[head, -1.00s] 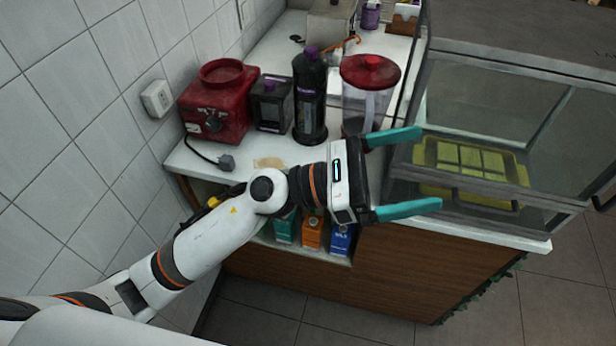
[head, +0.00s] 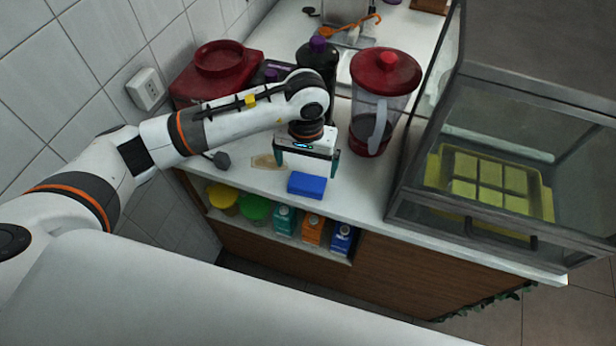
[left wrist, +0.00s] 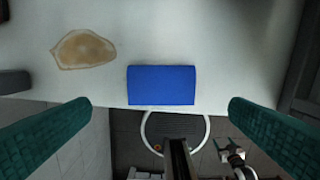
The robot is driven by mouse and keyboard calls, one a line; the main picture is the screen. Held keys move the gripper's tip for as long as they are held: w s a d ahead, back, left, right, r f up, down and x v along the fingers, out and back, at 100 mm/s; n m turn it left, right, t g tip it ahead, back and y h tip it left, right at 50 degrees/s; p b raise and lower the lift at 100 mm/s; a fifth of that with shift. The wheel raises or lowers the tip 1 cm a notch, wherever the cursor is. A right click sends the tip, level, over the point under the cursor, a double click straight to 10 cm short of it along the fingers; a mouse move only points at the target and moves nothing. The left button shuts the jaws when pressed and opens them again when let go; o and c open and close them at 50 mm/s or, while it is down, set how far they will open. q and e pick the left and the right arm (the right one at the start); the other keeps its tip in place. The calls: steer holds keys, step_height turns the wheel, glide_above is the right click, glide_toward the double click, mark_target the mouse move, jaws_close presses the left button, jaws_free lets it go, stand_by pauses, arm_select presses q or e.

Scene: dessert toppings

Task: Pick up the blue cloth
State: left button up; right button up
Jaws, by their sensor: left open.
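The blue cloth (head: 307,185) is a small folded blue block lying flat on the white counter near its front edge. In the left wrist view the cloth (left wrist: 161,85) lies ahead, between the two teal fingers but beyond their tips, with clear gaps on both sides. My left gripper (head: 307,166) is open and empty, pointing down just behind and above the cloth in the head view. It also shows in the left wrist view (left wrist: 160,108). My right gripper is not in view.
A brown stain (head: 265,162) marks the counter left of the cloth. A red-lidded blender (head: 382,100) stands to the right, a dark bottle (head: 318,60) behind, and a glass case (head: 500,150) farther right. Cartons and bowls sit on the shelf below.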

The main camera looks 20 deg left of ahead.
mark_target(307, 181)
arm_select(q)
step_height(307, 181, down, 2)
steer(key=shift+w+f, duration=0.1)
steer(key=shift+f, duration=0.05)
steer(key=shift+w+f+p, duration=0.2)
steer(key=shift+f+p, duration=0.1)
steer(key=shift+p, duration=0.05)
steer(key=shift+s+d+f+p, duration=0.1)
steer(key=shift+f+p, duration=0.7)
steer(key=shift+f, duration=0.1)
step_height(307, 181, down, 2)
steer(key=shift+f+p, duration=0.2)
steer(key=shift+p, duration=0.15)
steer(key=shift+f, duration=0.45)
steer(key=shift+c, duration=0.3)
steer(key=c, duration=0.9)
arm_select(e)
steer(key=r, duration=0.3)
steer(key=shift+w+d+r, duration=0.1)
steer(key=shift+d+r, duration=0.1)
